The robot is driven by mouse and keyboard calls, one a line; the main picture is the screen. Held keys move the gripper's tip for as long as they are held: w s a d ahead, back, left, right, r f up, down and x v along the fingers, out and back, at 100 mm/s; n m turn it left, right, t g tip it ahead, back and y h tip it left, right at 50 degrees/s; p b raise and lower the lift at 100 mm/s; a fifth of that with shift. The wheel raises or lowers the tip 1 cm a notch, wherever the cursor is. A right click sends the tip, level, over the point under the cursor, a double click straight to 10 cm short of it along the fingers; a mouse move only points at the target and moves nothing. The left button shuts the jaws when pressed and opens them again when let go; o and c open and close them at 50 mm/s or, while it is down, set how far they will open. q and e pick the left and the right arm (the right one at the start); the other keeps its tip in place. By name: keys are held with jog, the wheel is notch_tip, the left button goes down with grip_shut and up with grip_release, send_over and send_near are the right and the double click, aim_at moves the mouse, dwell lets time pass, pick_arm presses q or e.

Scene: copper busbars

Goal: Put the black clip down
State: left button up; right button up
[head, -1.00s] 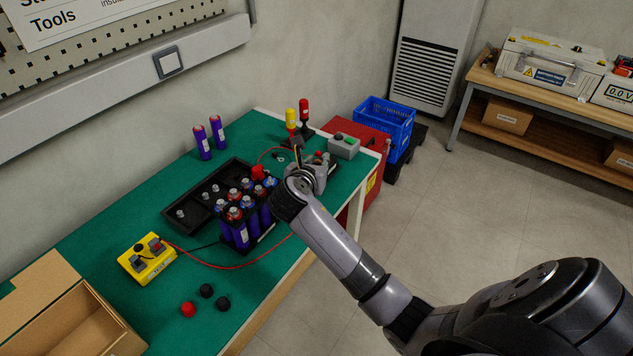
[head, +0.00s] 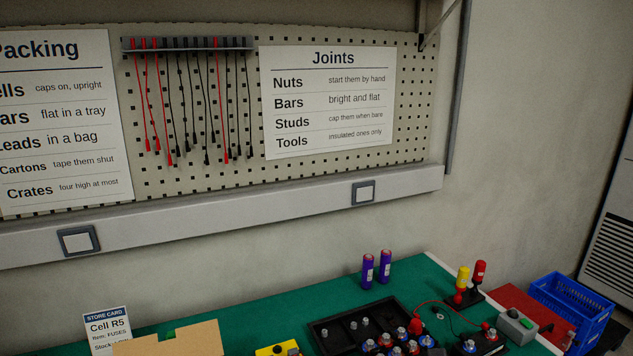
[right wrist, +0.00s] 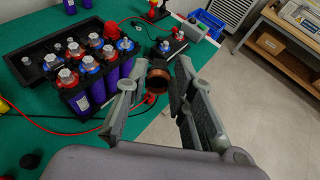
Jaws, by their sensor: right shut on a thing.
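In the right wrist view my right gripper (right wrist: 160,82) is shut on a small dark thing with copper-coloured parts, the black clip (right wrist: 158,76) as far as I can tell. The fingers hide much of it. It is near the table's right edge, just right of the block of purple cells (right wrist: 84,102). A black lead (right wrist: 62,131) runs over the green table from the left towards the fingers. In the head view neither gripper shows. There the cell block (head: 400,346) is cut off by the bottom edge.
A black tray (head: 318,330) lies behind the cells. Two purple cells (head: 376,269) stand near the wall. Red and yellow screwdrivers (head: 470,280), a grey box (head: 516,326) and a blue crate (head: 571,311) are at the right.

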jog(key=s+a+r, duration=0.1)
jog(key=s+a, duration=0.2)
jog(key=s, duration=0.3)
jog(key=shift+s+a+n+t+y, duration=0.3)
jog(key=shift+a+n+y, duration=0.05)
jog(key=shift+n+y, duration=0.05)
jog(key=shift+w+r, duration=0.1)
jog(key=shift+m+g+h, duration=0.4)
jog(key=shift+m+h, duration=0.3)
jog(key=shift+h, duration=0.1)
jog(key=w+d, duration=0.2)
jog(key=w, duration=0.1)
jog(key=w+d, duration=0.2)
jog(key=w, duration=0.1)
jog(key=w+d+f, duration=0.1)
jog(key=w+d, duration=0.1)
jog(key=w, duration=0.1)
jog(key=w+d, duration=0.3)
jog(key=d, duration=0.1)
jog(key=w+d+m+g+h, duration=0.1)
jog(key=w+d, duration=0.2)
jog(key=w+d+m, duration=0.1)
jog(key=w+d, duration=0.2)
jog(key=d, duration=0.1)
jog(key=shift+w+d+f+g+h, duration=0.15)
jog(key=shift+d+g+h, duration=0.15)
jog(key=shift+g+h, duration=0.1)
jog(key=shift+f, duration=0.1)
